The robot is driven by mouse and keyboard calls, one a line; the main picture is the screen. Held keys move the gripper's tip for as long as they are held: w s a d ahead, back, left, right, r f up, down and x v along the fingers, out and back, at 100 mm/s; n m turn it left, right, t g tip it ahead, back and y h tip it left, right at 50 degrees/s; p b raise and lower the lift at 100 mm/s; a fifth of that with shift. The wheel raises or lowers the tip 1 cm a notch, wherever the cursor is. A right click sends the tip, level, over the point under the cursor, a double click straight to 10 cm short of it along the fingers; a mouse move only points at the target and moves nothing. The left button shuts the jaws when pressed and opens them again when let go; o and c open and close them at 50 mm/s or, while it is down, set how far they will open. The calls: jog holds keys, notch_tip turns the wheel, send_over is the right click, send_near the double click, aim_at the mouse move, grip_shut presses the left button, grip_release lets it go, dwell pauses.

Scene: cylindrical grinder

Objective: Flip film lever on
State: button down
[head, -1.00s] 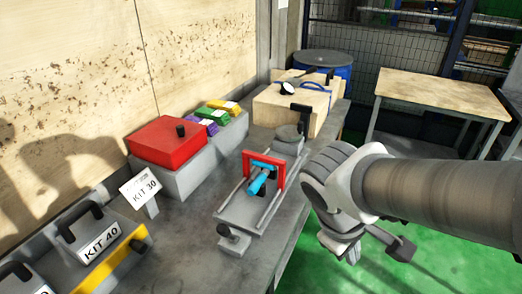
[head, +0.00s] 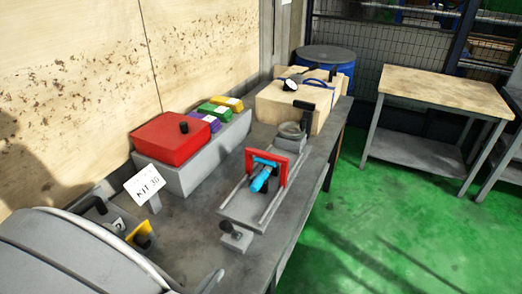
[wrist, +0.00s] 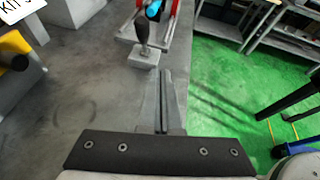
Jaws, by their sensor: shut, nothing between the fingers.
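A small black lever (wrist: 143,32) stands on a grey block (wrist: 144,57) at the near end of the grinder, at the top of the wrist view. In the head view the same block (head: 236,240) sits before the rails, with the dark lever (head: 229,228) on it. The grinder's red frame (head: 281,167) holds a light blue cylinder (head: 261,180). My gripper (wrist: 163,74) is shut and empty, its tips just below the block in the picture and apart from the lever. The head view does not show the gripper. I cannot read any label on the lever.
A KIT 30 sign (head: 145,184), a red box (head: 172,140) and small coloured boxes (head: 220,106) stand along the wall. Bare bench (wrist: 85,105) lies left of the gripper; the right edge is close.

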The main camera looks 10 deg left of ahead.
jog(key=shift+s+a+f+n+y, duration=0.35)
jog(key=shift+s+a+n, duration=0.05)
jog(key=shift+a+n, duration=0.1)
jog(key=shift+s+a+f+n+y, duration=0.3)
jog(key=shift+s+a+n+y, duration=0.1)
jog(key=shift+a+n, duration=0.1)
jog(key=shift+w+h, duration=0.1)
jog(key=shift+h, duration=0.15)
send_near(228, 233)
notch_tip(228, 233, down, 4)
jog(key=w, duration=0.2)
jog(key=shift+w+d+r+p, duration=0.15)
jog(key=shift+w+r, duration=0.15)
jog(key=shift+w, duration=0.25)
jog(key=shift+w+r+p, duration=0.1)
jog(key=shift+w+r, duration=0.15)
jog(key=shift+w, duration=0.25)
jog(key=shift+w+d+r+p, duration=0.15)
jog(key=shift+w+r, duration=0.15)
jog(key=shift+w, duration=0.25)
jog(key=shift+a, duration=0.1)
jog(key=shift+r, duration=0.15)
